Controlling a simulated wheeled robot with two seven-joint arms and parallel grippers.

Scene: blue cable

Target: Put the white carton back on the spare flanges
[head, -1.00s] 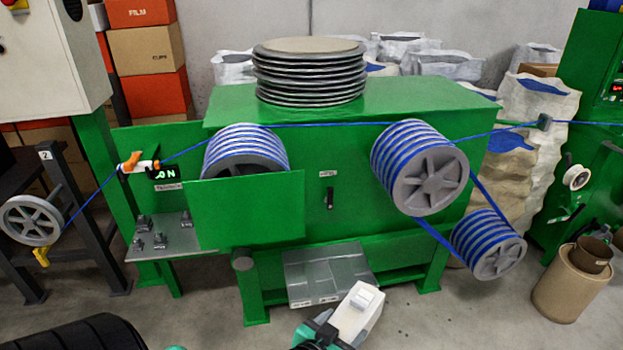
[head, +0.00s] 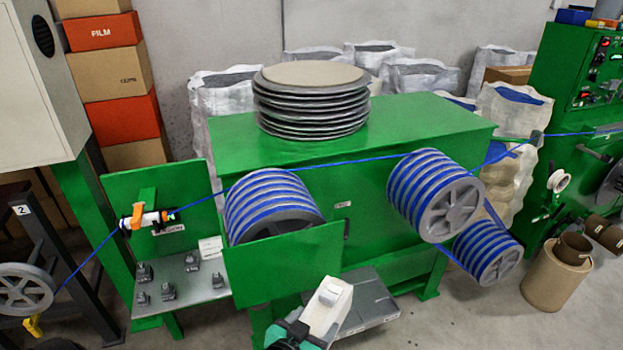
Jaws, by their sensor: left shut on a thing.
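The white carton (head: 320,312) is a pale, blocky shape at the bottom centre of the head view. My left gripper (head: 297,335), dark with teal parts, is shut on it at its lower end. The fingertips are hard to make out. The carton is tilted, its upper end leaning right. The spare flanges (head: 310,103) are a stack of dark grey discs with a tan round top, standing on the green machine. The visible top of the stack is bare. The carton is in front of the machine, apart from the stack. My right gripper is not in view.
The green machine (head: 440,122) carries ribbed drums (head: 268,200) wound with blue cable (head: 350,160), which runs across its front. A green guard plate (head: 285,265) stands left of the carton. A grey plate (head: 368,305) lies behind it. A small shelf (head: 180,285) holds metal parts.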

